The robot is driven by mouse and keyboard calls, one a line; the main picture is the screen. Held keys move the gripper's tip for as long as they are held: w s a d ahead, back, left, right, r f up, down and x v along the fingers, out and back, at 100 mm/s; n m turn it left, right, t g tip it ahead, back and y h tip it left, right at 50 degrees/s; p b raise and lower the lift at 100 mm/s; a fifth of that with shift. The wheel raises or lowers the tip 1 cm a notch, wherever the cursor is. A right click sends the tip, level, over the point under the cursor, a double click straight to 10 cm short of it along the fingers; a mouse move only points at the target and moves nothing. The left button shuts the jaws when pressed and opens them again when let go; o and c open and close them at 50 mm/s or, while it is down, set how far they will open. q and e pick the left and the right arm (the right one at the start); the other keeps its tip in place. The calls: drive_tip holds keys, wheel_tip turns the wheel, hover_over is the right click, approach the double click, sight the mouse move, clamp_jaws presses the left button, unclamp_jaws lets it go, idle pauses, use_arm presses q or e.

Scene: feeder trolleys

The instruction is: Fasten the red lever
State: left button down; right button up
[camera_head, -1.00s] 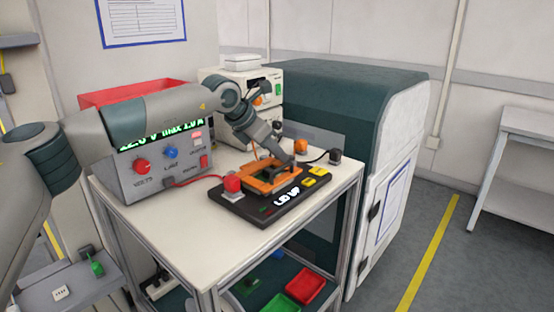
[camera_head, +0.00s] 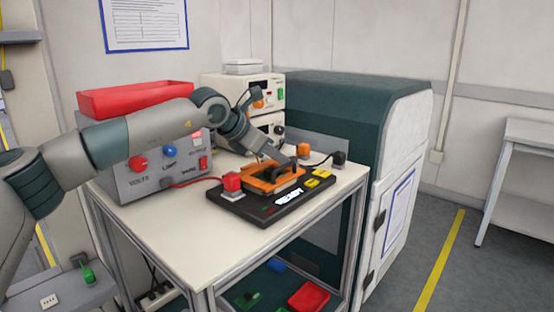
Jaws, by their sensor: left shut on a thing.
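A black test fixture (camera_head: 262,217) lies on the white trolley top and carries an orange frame (camera_head: 262,186). My left gripper (camera_head: 287,164) reaches down onto the orange frame and is shut on what looks like the dark lid part there; the fingertips are partly hidden. The red part stands apart, left of the gripper. My right gripper is not in view.
A grey power supply (camera_head: 150,175) with a red bin (camera_head: 135,98) on top stands at the left. A black block (camera_head: 339,158) with a cable is behind the fixture's right side. A dark green cabinet (camera_head: 345,100) stands behind. The front of the trolley top (camera_head: 180,235) is clear.

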use_arm(q)
drive_tip(key=c, duration=1.6)
unclamp_jaws()
drive_tip(key=v, duration=1.7)
drive_tip(key=shift+s+a+r, duration=0.1)
drive_tip(key=shift+a+r, duration=0.05)
drive_tip(key=shift+r, duration=0.05)
